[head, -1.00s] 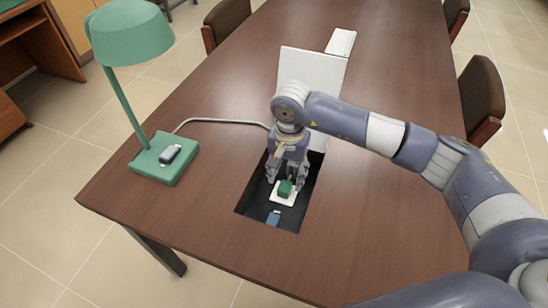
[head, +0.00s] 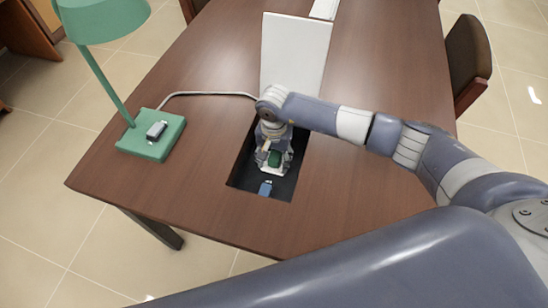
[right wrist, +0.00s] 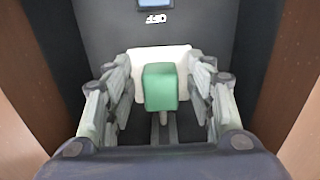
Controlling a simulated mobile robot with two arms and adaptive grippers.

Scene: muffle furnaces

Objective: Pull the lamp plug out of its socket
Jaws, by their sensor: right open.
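The green lamp plug (head: 274,158) sits on a white socket plate (right wrist: 183,52) inside a dark recess in the table. In the right wrist view the plug (right wrist: 160,88) is a green block in the middle, in front of the plate. My right gripper (head: 271,160) reaches down into the recess. Its open fingers stand on both sides of the plug, with a gap on each side. The green lamp (head: 150,148) stands on the table at the left, and its grey cord (head: 205,94) runs to the recess. My left gripper is not in view.
The recess (head: 277,190) has close side walls around my gripper. A small blue part (head: 265,188) lies in its near end, with "OFF" lettering (right wrist: 156,18) beside it. A white raised lid (head: 296,52) stands behind. The table (head: 370,190) is clear at the right.

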